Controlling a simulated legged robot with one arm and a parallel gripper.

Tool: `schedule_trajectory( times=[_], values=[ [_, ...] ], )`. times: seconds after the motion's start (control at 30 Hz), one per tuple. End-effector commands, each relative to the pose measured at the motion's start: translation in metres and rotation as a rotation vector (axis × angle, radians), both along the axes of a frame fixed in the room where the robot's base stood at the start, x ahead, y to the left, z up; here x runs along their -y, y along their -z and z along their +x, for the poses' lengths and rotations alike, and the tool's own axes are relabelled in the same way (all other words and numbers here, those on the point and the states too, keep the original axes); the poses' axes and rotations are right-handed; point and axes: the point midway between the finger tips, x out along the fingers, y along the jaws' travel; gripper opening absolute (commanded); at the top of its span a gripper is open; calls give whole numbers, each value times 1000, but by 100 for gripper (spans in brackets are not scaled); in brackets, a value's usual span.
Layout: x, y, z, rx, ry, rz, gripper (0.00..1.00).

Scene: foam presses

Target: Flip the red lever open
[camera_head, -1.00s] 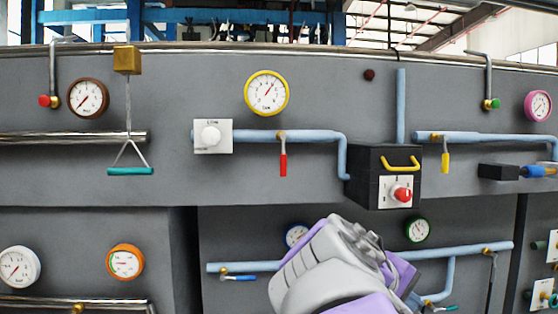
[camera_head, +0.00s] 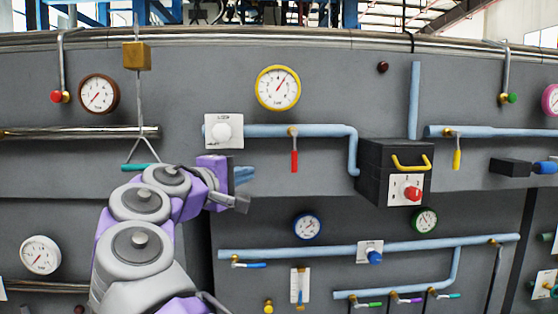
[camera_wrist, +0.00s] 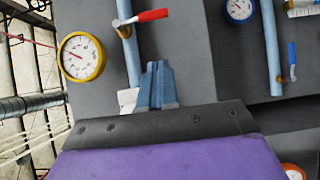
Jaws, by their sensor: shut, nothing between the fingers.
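The red lever (camera_head: 294,160) hangs straight down from a brass valve on the light blue pipe (camera_head: 265,131) in the head view. In the wrist view the red lever (camera_wrist: 152,16) shows at the top, sticking out sideways from the pipe. My gripper (camera_head: 250,174) is to the left of the lever and a little lower, apart from it. In the wrist view my blue gripper fingers (camera_wrist: 157,78) are together with nothing between them. Part of the gripper is hidden by my wrist in the head view.
A white dial plate (camera_head: 223,131) is on the pipe left of the lever. A yellow gauge (camera_head: 278,88) is above. A black box (camera_head: 390,172) with a yellow handle juts out to the right. A teal handle (camera_head: 141,167) hangs behind my arm.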

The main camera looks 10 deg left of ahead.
Motion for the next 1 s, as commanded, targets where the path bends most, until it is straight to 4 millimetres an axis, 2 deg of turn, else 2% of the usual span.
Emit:
schedule_trajectory(
  times=[0.13, 0.57, 1.0],
  values=[
    [-7, -4, -3, 11, -15, -1, 0],
    [-8, -4, 2, 11, -17, 0, 0],
    [8, -5, 61, 12, -19, 1, 0]
  ],
)
